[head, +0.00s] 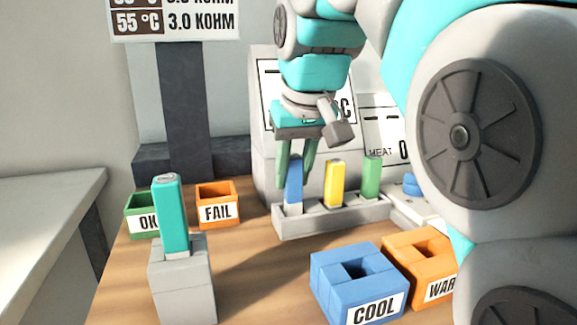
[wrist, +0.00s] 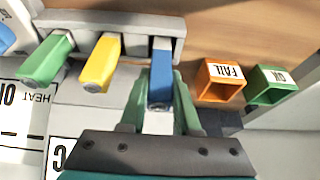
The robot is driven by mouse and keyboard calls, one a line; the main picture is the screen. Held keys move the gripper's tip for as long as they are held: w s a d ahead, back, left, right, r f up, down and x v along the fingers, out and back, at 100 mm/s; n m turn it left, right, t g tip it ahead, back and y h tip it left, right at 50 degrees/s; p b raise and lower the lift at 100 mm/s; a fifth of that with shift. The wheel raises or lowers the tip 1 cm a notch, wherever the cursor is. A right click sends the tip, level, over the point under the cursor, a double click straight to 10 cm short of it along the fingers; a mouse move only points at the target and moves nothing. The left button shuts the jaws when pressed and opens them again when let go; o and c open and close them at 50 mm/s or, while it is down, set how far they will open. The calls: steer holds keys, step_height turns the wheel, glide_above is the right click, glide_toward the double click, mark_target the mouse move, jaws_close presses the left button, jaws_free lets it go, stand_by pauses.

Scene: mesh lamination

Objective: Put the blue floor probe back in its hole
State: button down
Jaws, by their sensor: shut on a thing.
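The blue probe (head: 294,183) stands upright at the left end of the grey rack (head: 340,219), with its pale lower part at the rack's top. My gripper (head: 295,168) comes down from above with its green fingers on either side of the blue probe, shut on it. In the wrist view the blue probe (wrist: 161,82) lies between the two fingers, its far end at the rack (wrist: 115,25). The hole under it is hidden, so I cannot tell how deep the probe sits.
A yellow probe (head: 334,184) and a green probe (head: 371,178) stand close by in the rack. Orange FAIL (head: 217,205) and green OK (head: 141,215) bins are left. A teal piece stands in a grey block (head: 182,285). Blue COOL (head: 335,290) and orange WARM (head: 425,270) blocks are in front.

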mark_target(296, 162)
steer(key=shift+f, duration=0.55)
steer(key=c, duration=0.5)
jaws_free()
steer(key=shift+c, duration=0.2)
steer(key=shift+r, duration=0.1)
steer(key=shift+v, duration=2.1)
steer(key=p+v, duration=0.1)
steer(key=v, duration=0.1)
steer(key=shift+s+r, duration=0.1)
steer(key=shift+r, duration=0.15)
steer(key=shift+s+d+r+p, duration=0.1)
steer(key=shift+s+r+p, duration=0.15)
steer(key=shift+r+p, duration=0.2)
